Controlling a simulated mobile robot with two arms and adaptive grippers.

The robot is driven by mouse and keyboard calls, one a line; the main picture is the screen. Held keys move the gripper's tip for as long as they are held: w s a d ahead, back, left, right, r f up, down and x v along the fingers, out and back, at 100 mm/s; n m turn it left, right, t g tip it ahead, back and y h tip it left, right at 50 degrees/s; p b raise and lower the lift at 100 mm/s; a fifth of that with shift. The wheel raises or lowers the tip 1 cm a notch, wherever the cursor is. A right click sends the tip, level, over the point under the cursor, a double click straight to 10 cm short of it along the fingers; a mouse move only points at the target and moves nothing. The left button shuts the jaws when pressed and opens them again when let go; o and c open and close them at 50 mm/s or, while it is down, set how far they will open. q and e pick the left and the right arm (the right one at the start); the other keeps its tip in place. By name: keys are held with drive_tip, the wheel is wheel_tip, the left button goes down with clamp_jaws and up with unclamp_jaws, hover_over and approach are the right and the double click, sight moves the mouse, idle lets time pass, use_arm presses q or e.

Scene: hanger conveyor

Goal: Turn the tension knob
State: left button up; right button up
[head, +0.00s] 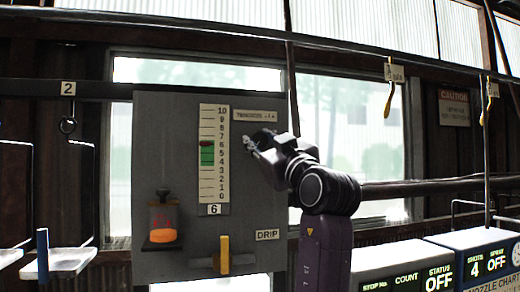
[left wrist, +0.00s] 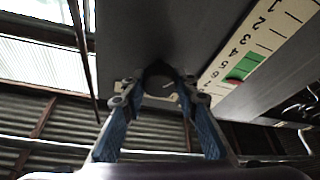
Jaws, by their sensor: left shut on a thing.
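The tension knob (left wrist: 160,74) is a dark round knob on the grey panel (head: 180,108). It shows between my fingertips in the left wrist view; in the head view my gripper hides it. My left gripper (head: 254,146) is at the panel, just below the tension label (head: 255,115). Its blue fingers (left wrist: 160,92) are shut on the knob from both sides. Left of it is a vertical scale (head: 214,160) from 0 to 10, with a green band around 4 to 6 and a red mark near its top. My right gripper is not in view.
Below the scale are a yellow lever (head: 224,254) and a DRIP label (head: 267,235). An orange-filled cup (head: 163,222) is at the panel's lower left. Control boxes (head: 405,268) stand at lower right. Yellow hooks (head: 388,100) hang from the rail at upper right.

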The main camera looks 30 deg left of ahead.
use_arm(q)
drive_tip(key=shift+n, duration=0.3)
drive_tip(key=o, duration=1.2)
drive_tip(key=shift+d, duration=0.1)
drive_tip(key=v, duration=1.2)
